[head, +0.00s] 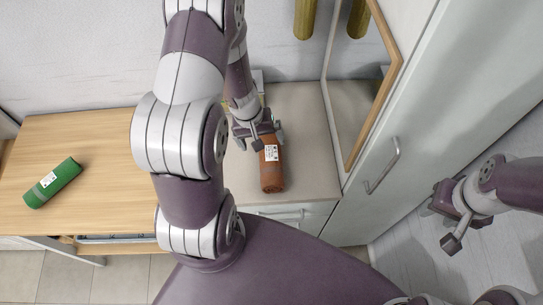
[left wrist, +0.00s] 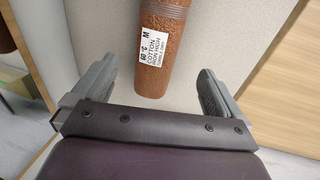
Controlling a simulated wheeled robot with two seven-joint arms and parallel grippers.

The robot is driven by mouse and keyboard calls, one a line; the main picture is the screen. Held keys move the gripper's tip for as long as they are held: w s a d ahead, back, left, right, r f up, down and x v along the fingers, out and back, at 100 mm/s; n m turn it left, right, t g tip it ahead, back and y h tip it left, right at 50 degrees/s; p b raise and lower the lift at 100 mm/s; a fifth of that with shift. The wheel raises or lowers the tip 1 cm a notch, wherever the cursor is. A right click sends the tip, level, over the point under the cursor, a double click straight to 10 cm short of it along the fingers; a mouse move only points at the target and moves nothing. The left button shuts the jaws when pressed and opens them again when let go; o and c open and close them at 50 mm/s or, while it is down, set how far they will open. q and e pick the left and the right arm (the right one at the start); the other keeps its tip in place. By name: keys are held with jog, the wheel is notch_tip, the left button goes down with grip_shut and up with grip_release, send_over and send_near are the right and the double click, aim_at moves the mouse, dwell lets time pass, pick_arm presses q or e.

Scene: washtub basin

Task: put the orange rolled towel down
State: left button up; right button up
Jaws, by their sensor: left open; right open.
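The orange rolled towel (head: 272,174) lies on the pale countertop (head: 310,150) with a white label facing up. In the left wrist view the towel (left wrist: 162,75) runs from the top edge down between the two fingers, with clear space on both sides. My left gripper (head: 262,138) is open at the towel's far end; it also shows in the left wrist view (left wrist: 158,95). My right gripper (head: 449,222) is open and empty at the right, away from the towel, in front of the grey cabinet.
A green rolled towel (head: 52,183) lies on the wooden counter (head: 95,135) at the left. A tall grey cabinet (head: 420,110) with a metal handle (head: 383,166) stands right of the pale countertop.

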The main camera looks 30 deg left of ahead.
aim_at(272, 151)
pick_arm(q)
jog(key=x, duration=0.9)
jog(key=shift+w+d+b, duration=0.2)
jog(key=shift+b, duration=0.2)
jog(key=c, duration=1.1)
jog(key=shift+r, duration=0.15)
jog(key=shift+r, duration=0.35)
jog(key=v, duration=0.3)
jog(key=shift+w+d+r+p, duration=0.15)
jog(key=shift+d+p, duration=0.1)
jog(key=shift+p, duration=0.1)
jog(key=shift+d+r+p, duration=0.2)
jog(key=shift+d+r, duration=0.95)
jog(key=shift+d, duration=0.8)
jog(key=shift+d+r+p, duration=0.15)
jog(key=shift+d+r, duration=0.95)
jog(key=shift+d, duration=0.85)
jog(key=shift+d+r+p, duration=0.2)
jog(key=shift+d+r, duration=0.95)
jog(key=shift+d, duration=0.85)
